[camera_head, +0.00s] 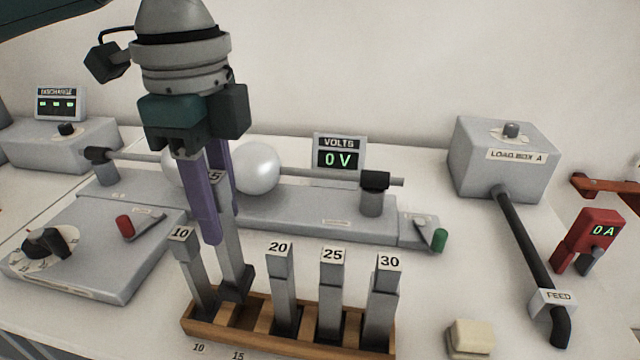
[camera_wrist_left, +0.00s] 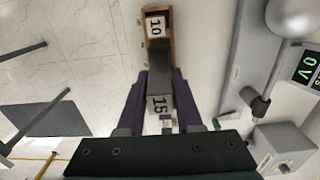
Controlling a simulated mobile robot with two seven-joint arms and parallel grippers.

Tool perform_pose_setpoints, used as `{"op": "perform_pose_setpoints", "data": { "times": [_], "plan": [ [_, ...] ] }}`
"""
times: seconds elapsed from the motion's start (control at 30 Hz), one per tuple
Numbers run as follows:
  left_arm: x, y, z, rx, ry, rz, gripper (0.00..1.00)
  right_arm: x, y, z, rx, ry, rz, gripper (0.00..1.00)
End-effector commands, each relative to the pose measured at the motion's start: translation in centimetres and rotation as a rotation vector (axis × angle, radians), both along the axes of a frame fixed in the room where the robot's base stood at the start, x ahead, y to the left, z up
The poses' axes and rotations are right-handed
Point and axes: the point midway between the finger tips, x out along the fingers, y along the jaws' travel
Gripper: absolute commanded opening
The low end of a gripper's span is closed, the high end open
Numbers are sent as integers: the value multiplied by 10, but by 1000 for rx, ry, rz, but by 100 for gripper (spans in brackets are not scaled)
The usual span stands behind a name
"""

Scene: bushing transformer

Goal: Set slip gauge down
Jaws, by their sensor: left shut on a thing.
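My left gripper (camera_head: 218,215) points down with its purple fingers shut on the grey slip gauge marked 15 (camera_head: 236,262). The gauge hangs upright, its lower end at the 15 place of the wooden rack (camera_head: 290,345). I cannot tell whether it touches the rack floor. The left wrist view shows the 15 label (camera_wrist_left: 160,104) between the fingers and the gauge marked 10 (camera_wrist_left: 155,27) beyond. In the rack stand gauges 10 (camera_head: 198,280), 20 (camera_head: 282,295), 25 (camera_head: 332,300) and 30 (camera_head: 382,305). My right gripper is out of view.
Behind the rack lies a grey sphere-gap unit with a white ball (camera_head: 255,168) and a volts display (camera_head: 338,158) reading 0 V. A dial box (camera_head: 95,250) is at left. Load box A (camera_head: 503,165), a black cable (camera_head: 525,245) and a beige block (camera_head: 470,338) are at right.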

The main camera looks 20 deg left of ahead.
Motion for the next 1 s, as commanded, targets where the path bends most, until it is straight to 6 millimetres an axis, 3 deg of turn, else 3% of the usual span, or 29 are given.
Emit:
{"op": "perform_pose_setpoints", "data": {
  "times": [0.1,0.27,0.5,0.97,1.0],
  "plan": [
    [0,0,-23,0,2,2,0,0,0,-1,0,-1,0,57],
    [1,0,-37,-1,-1,1,0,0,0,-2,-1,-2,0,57],
    [0,0,-72,-1,1,1,0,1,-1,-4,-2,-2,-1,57],
    [1,0,-82,-1,-2,1,0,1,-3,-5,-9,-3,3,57],
    [0,0,-81,0,-1,1,39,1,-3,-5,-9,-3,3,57]
  ]
}}
